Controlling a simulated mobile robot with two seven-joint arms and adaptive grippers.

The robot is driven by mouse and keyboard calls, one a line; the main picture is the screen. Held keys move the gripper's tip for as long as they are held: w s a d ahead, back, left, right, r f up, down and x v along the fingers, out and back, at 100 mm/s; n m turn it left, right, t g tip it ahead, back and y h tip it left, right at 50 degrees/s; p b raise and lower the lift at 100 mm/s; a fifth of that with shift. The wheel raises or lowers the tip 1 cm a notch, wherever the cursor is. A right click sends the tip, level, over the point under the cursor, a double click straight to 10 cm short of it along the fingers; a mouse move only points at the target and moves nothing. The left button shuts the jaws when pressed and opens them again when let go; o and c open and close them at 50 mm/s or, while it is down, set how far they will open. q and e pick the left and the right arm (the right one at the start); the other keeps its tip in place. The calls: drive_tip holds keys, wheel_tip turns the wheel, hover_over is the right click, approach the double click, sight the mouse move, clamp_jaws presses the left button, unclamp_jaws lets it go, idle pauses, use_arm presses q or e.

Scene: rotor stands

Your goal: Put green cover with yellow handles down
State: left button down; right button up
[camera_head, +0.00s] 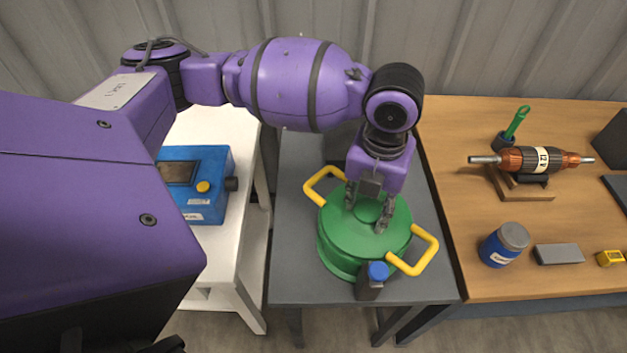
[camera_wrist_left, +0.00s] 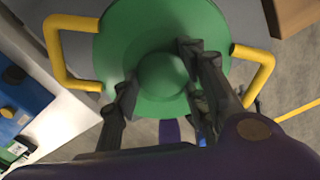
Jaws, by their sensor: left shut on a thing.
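The green cover (camera_head: 345,232) is a round disc with a thick green side and two yellow handles (camera_head: 413,257), one at the back left and one at the front right. It appears over the grey table, level or nearly so; I cannot tell whether it touches what is beneath. My left gripper (camera_head: 368,208) comes down from above with its fingers around the cover's central knob. In the left wrist view the round green knob (camera_wrist_left: 163,76) is between the fingers, and a handle shows on each side. My right gripper is not in view.
A blue box (camera_head: 208,205) sits on the white table at left. The wooden table at right holds a rotor (camera_head: 535,158) on a stand and a blue jar (camera_head: 500,249).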

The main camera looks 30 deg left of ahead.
sight(368, 208)
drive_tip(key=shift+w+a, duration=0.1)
use_arm(q)
drive_tip(key=c, duration=1)
unclamp_jaws()
drive_tip(key=shift+f, duration=0.15)
drive_tip(key=shift+c, duration=0.2)
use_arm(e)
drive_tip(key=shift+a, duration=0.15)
use_arm(q)
drive_tip(key=shift+r, duration=0.2)
wheel_tip(368, 208, up, 12)
drive_tip(key=p, duration=0.1)
drive_tip(key=shift+r, duration=0.15)
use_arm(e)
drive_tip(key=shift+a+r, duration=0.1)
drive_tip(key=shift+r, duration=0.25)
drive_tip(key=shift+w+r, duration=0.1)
use_arm(q)
drive_tip(key=shift+s, duration=0.1)
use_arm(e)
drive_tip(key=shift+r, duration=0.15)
